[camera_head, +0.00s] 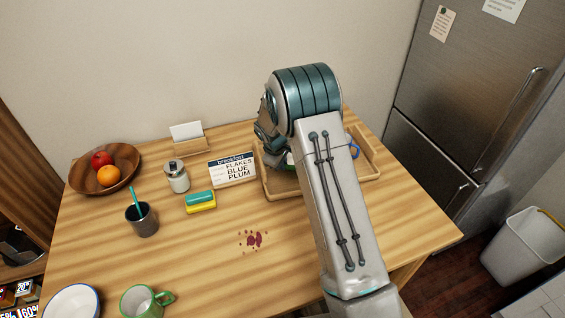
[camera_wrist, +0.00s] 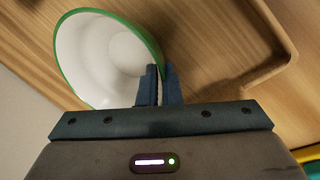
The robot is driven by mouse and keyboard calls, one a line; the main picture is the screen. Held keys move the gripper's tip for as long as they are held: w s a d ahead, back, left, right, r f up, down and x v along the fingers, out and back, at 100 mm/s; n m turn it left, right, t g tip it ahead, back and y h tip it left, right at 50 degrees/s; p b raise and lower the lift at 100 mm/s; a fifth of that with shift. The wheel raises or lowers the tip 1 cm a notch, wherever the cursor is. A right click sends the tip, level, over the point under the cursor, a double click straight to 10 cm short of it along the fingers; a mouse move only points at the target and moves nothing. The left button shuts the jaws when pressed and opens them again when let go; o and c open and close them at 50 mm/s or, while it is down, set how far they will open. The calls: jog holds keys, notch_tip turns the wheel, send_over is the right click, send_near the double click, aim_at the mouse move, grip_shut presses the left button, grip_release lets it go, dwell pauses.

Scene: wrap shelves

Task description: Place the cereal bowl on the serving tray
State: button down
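A white bowl with a green rim (camera_wrist: 85,60) shows tilted in the wrist view. My gripper (camera_wrist: 161,72) has one finger inside this bowl and one outside, closed on its rim. The wooden serving tray (camera_head: 374,160) is at the back right of the table, and its raised edge (camera_wrist: 277,62) shows in the wrist view beside the bowl. In the head view my arm hides most of the bowl and part of the tray. I cannot tell whether the bowl touches the tray. Another white bowl with a blue rim (camera_head: 72,302) stands at the front left.
A card (camera_head: 232,168) reads breakfast, flakes, blue, plum. A green mug (camera_head: 143,302), a dark cup (camera_head: 142,222), a lidded jar (camera_head: 176,177), a sponge (camera_head: 201,204) and a fruit bowl (camera_head: 122,184) stand to the left. Crumbs and a stain (camera_head: 253,240) lie mid-table. A blue item (camera_head: 354,151) shows at the tray.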

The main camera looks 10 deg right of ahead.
jog(key=shift+f, duration=0.15)
jog(key=c, duration=1.6)
grip_release()
jog(key=v, duration=1.2)
jog(key=s+d+r+m, duration=0.2)
jog(key=s+r, duration=0.3)
jog(key=s, duration=0.2)
jog(key=s+d+r+m, duration=0.3)
jog(key=s+r, duration=0.2)
jog(key=s, duration=0.2)
jog(key=s+m, duration=0.1)
jog(key=s, duration=0.5)
jog(key=s+m+y, duration=0.1)
jog(key=s+m, duration=0.1)
jog(key=s, duration=0.5)
jog(key=s+d+r+m+y+b, duration=0.1)
jog(key=s+m, duration=0.1)
jog(key=s, duration=0.4)
jog(key=shift+s+d+r, duration=0.1)
jog(key=shift+s+r, duration=0.05)
jog(key=shift+s, duration=0.05)
